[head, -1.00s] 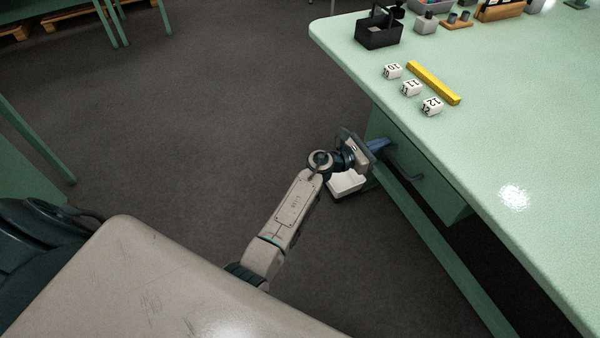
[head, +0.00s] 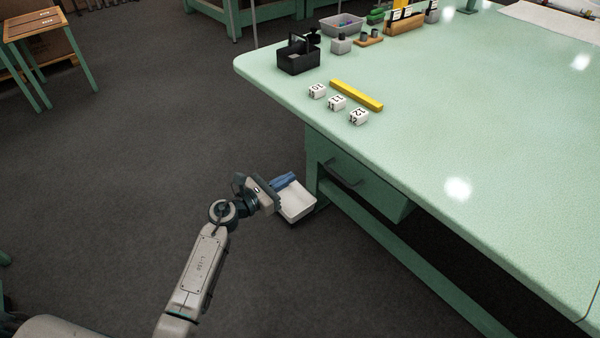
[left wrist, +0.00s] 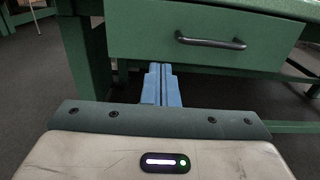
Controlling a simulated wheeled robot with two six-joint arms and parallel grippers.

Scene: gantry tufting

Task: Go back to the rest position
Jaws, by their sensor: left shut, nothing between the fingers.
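My left gripper (head: 285,180) is shut and empty, with blue fingers, in front of the green table's corner leg. In the left wrist view its two blue fingers (left wrist: 161,85) lie side by side, pointing at the space below a closed green drawer (left wrist: 205,35) with a dark handle. My right gripper is not in view.
The green table (head: 420,150) holds three white numbered blocks (head: 337,103), a yellow bar (head: 357,95) and a black caddy (head: 298,58) near its left edge. A wooden-topped stool (head: 45,22) stands at the upper left. The dark floor (head: 130,150) left of the table is clear.

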